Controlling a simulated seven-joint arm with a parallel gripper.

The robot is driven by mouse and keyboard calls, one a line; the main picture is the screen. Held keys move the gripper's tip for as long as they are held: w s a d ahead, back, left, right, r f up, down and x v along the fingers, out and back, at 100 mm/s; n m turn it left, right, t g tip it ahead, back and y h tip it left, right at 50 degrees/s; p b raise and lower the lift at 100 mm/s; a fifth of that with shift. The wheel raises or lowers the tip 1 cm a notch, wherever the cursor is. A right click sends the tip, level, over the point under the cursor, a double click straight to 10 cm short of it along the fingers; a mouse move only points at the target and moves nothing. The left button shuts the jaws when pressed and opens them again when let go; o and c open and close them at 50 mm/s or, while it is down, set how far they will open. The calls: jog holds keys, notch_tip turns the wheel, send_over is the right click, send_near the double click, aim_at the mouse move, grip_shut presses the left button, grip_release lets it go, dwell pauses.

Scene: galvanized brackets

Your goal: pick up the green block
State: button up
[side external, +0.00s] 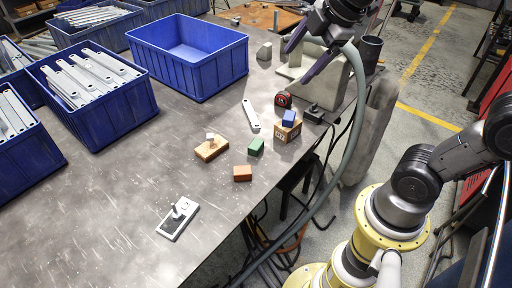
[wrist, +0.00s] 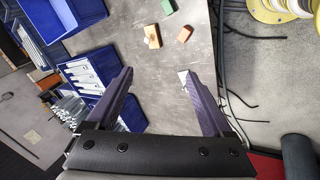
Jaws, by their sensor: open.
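The green block (side external: 256,146) lies on the grey metal table, with a red-orange block (side external: 243,173) just in front of it. In the wrist view the green block (wrist: 167,6) is at the top edge, partly cut off. My gripper (side external: 297,66) is high at the back right of the side view, well away from the green block.
A wooden block with a small pale piece on top (side external: 211,149) is left of the green block. A blue block (side external: 288,118) sits on a wooden block (side external: 287,131) to the right. A metal strip (side external: 251,115), tape measure (side external: 283,99) and blue bin (side external: 188,55) are behind.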

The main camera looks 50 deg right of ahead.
jog(key=w+d+f+n+g, duration=0.2)
jog(key=w+f+n, duration=0.3)
jog(key=w, duration=0.6)
jog(key=n+g, duration=0.2)
jog(key=g, duration=0.2)
send_over(256, 143)
jog(key=f, duration=3.1)
jog(key=shift+w+a+f, duration=0.1)
jog(key=shift+a, duration=0.1)
jog(key=shift+s+d+f, duration=0.1)
jog(key=shift+f, duration=1.3)
jog(key=shift+s+f, duration=0.1)
jog(key=shift+f, duration=1.3)
jog(key=shift+c, duration=0.3)
grip_shut()
